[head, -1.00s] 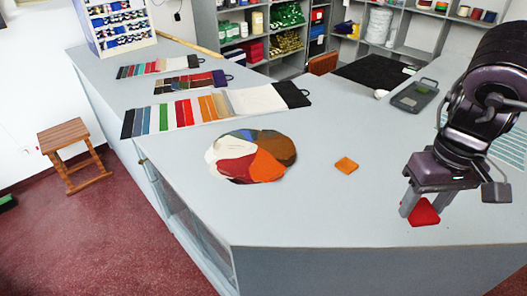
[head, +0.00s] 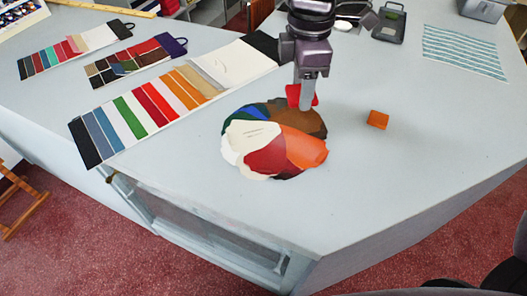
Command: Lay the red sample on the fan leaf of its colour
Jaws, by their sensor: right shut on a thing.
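The red sample (head: 293,93) is held in my right gripper (head: 307,102), which is shut on it. The fingers partly cover the sample. The gripper points down at the back right part of the colour fan, in front of its brown leaf (head: 283,111) in the picture; I cannot tell the exact height of the sample. The fan lies on the grey counter with white (head: 245,138), blue, green, brown, orange (head: 305,147) and red leaves. The red leaf (head: 268,158) is at the front and is uncovered. My left gripper is out of view.
An orange sample (head: 377,119) lies right of the fan. Several swatch cards (head: 150,105) lie at the left and back. A striped cloth (head: 464,50) and a dark grey tray (head: 389,24) are at the back right. The counter (head: 400,180) is clear in front, up to its edge.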

